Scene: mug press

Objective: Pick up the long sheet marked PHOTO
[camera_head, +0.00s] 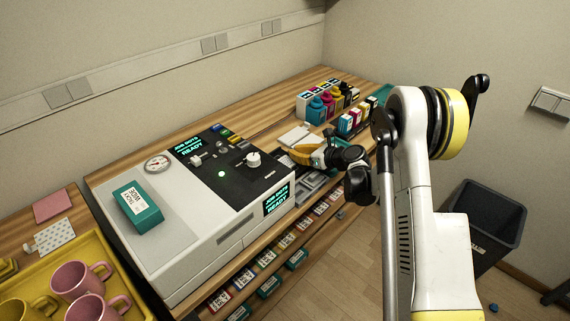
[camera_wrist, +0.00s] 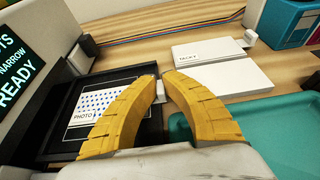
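The sheet marked PHOTO (camera_wrist: 83,117) shows in the wrist view. It is white with blue dots and lies on a dark board in a black tray at the left. My gripper (camera_wrist: 161,77) has two curved yellow fingers over the tray's right side. Their tips are close together with a narrow gap. A small white piece (camera_wrist: 160,92) shows between the fingers; whether they touch it is unclear. The left finger hides the sheet's right part. In the head view my gripper (camera_head: 300,153) is at the right end of the white machine.
The white machine (camera_head: 180,245) with READY screens stands on the wooden bench. A white slab marked TACKY (camera_wrist: 215,52) lies behind the gripper. A teal tray (camera_wrist: 205,120) is at the right. Ink bottles (camera_head: 322,105) stand farther back.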

